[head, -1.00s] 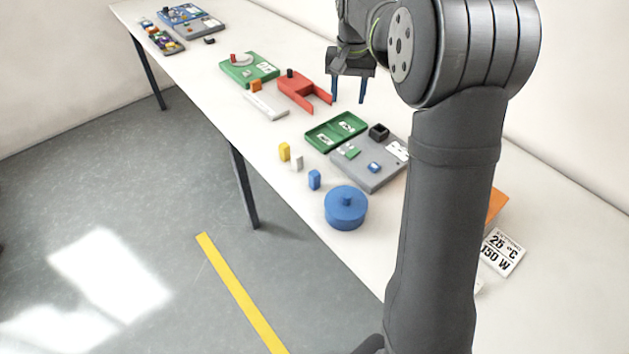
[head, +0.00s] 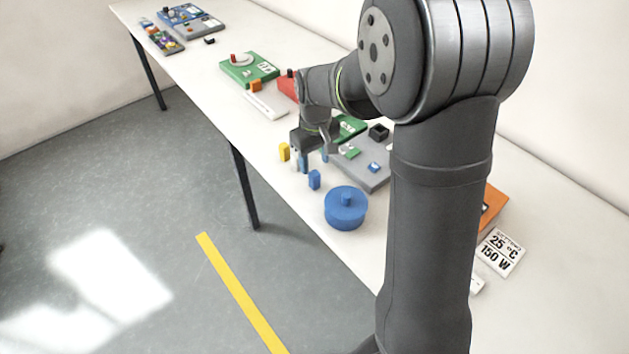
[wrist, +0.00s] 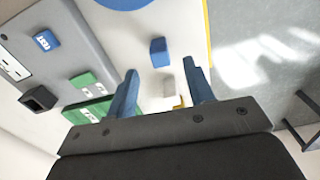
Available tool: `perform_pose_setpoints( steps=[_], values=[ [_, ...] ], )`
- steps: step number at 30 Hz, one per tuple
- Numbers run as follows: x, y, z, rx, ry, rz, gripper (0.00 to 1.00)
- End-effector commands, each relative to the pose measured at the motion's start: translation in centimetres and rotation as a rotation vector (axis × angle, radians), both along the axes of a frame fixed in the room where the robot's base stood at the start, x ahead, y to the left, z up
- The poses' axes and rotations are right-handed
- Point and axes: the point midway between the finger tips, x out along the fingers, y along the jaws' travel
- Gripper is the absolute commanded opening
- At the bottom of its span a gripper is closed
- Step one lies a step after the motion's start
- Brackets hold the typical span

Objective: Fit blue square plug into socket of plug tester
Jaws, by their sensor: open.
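The blue square plug (head: 314,179) stands upright on the white table, in front of the grey plug tester (head: 352,173). It also shows in the wrist view (wrist: 158,51), just beyond my fingertips. My gripper (head: 312,163) is open and empty, low over the table behind the blue plug; in the wrist view its two blue fingers (wrist: 163,76) point toward the plug. A pale grey plug (wrist: 168,86) shows between the fingers there, apart from both. The tester (wrist: 75,50) carries a blue TEST button (wrist: 46,40); a dark hollow square block (wrist: 38,98) sits at its edge.
A yellow plug (head: 284,152) stands left of my gripper. A round blue lidded pot (head: 346,210) stands near the table's front edge. A green tray (head: 352,127) is partly hidden by my arm. A red forked part (head: 287,86) and a green box (head: 249,69) lie farther left.

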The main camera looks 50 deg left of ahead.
Motion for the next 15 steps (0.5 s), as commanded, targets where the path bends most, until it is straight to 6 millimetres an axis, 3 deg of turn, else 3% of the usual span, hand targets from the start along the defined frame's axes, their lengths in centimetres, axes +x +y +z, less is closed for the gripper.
perform_pose_setpoints(
  steps=[3, 10, 15],
  values=[
    [0.0, 0.0, -1.6, -0.002, 0.001, -0.001, 0.48],
    [0.0, -0.1, -3.2, -0.002, 0.001, -0.001, 0.48],
    [0.0, -0.2, -5.9, -0.003, 0.001, -0.001, 0.48]
  ],
)
